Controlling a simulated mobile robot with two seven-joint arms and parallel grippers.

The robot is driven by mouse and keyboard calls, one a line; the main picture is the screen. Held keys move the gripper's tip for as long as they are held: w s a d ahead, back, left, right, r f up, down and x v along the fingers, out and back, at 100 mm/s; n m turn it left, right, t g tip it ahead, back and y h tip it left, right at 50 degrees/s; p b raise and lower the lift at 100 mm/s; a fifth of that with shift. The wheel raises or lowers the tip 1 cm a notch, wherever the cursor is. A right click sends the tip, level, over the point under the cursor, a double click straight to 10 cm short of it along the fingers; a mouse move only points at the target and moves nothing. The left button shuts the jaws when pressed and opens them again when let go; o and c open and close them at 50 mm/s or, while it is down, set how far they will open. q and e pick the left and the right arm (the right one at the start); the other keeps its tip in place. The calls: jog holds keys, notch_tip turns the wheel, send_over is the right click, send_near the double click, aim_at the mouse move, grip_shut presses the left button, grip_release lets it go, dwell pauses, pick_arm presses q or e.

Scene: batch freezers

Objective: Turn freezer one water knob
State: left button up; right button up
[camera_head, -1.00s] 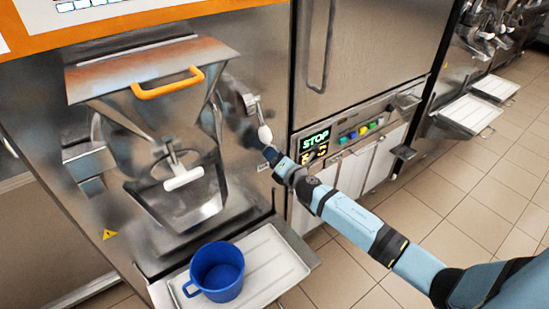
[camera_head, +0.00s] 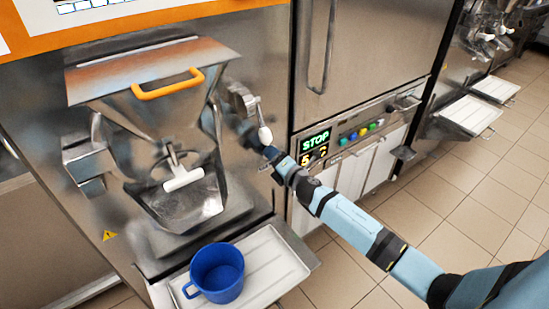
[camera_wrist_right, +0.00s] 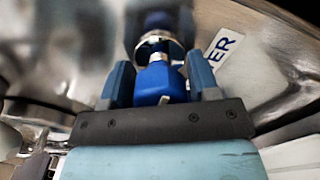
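The blue water knob (camera_wrist_right: 158,84) sits between the two fingers of my right gripper (camera_wrist_right: 158,72) in the wrist view, on a metal stem. The knob fills the gap, and the fingers appear closed on its sides. A white label (camera_wrist_right: 224,48) ending in "ER" is beside it on the steel front. In the head view, my right gripper (camera_head: 268,153) reaches the front of freezer one (camera_head: 255,212), just below a lever with a white ball end (camera_head: 264,134). The knob is hard to make out there. My left gripper is not in view.
A blue jug (camera_head: 217,272) stands on a white tray (camera_head: 272,256) below the freezer's spout. A cabinet with a lit STOP panel (camera_head: 315,141) is right of the gripper. Another machine with trays (camera_head: 468,114) stands farther right. Tiled floor is open at lower right.

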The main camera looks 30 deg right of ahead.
jog(key=shift+o, duration=0.9)
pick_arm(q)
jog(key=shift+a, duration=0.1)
pick_arm(e)
jog(key=shift+s, duration=0.3)
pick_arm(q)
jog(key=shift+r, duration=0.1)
pick_arm(e)
jog(key=s+d, duration=0.2)
jog(key=s, duration=1.1)
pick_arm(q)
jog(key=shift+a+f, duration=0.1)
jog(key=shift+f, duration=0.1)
